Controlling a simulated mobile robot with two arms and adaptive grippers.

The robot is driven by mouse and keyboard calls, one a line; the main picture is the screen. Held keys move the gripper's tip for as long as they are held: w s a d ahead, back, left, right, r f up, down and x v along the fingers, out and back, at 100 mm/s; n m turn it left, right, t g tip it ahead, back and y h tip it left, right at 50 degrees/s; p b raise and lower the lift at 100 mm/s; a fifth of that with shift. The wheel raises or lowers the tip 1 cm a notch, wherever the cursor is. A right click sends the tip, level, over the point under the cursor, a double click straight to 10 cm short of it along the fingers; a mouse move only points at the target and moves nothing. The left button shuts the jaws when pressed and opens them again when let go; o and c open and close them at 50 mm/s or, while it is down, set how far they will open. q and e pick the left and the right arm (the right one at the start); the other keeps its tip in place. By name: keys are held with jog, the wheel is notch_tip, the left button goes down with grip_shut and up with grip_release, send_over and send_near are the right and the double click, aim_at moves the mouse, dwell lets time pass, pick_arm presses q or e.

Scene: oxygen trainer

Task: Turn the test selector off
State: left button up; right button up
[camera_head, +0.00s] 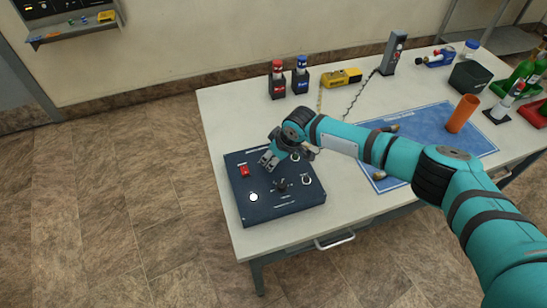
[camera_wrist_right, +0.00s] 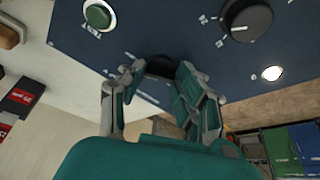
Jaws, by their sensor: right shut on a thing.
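The dark blue control box (camera_head: 240,212) lies on the near left part of the table. My right gripper (camera_head: 268,160) reaches down over the far middle of its top face, just right of a red switch (camera_head: 244,170). In the right wrist view, the fingers of my right gripper (camera_wrist_right: 160,82) are shut on a dark knob (camera_wrist_right: 160,66), mostly hidden between them; its marking cannot be read. A larger black knob (camera_head: 281,185) stands apart near the box's middle and also shows in the wrist view (camera_wrist_right: 247,18). My left gripper is not in view.
The box also has a white lit round (camera_head: 253,197) and a green button (camera_wrist_right: 100,15). Red and blue bottles (camera_head: 278,80) stand behind it, with a yellow tool (camera_head: 341,77) beside them. A blue mat (camera_head: 440,130) lies to the right, under my right arm.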

jog(key=shift+w+f+n+y+b, duration=0.15)
jog(key=shift+n+y+b, duration=0.15)
jog(key=shift+n+b, duration=0.55)
jog(key=n+g+b, duration=0.1)
jog(key=n+b, duration=0.2)
jog(key=b, duration=0.1)
jog(key=n+g+b, duration=0.2)
jog(key=n+b, duration=0.2)
jog(key=shift+w+y+b, duration=0.2)
jog(key=shift+y+b, duration=0.2)
jog(key=shift+d+r+n+g+b, duration=0.15)
jog(key=shift+n+g+b, duration=0.55)
jog(key=shift+n+b, duration=0.8)
jog(key=shift+w+r, duration=0.1)
jog(key=o, duration=1.1)
jog(key=v, duration=1.2)
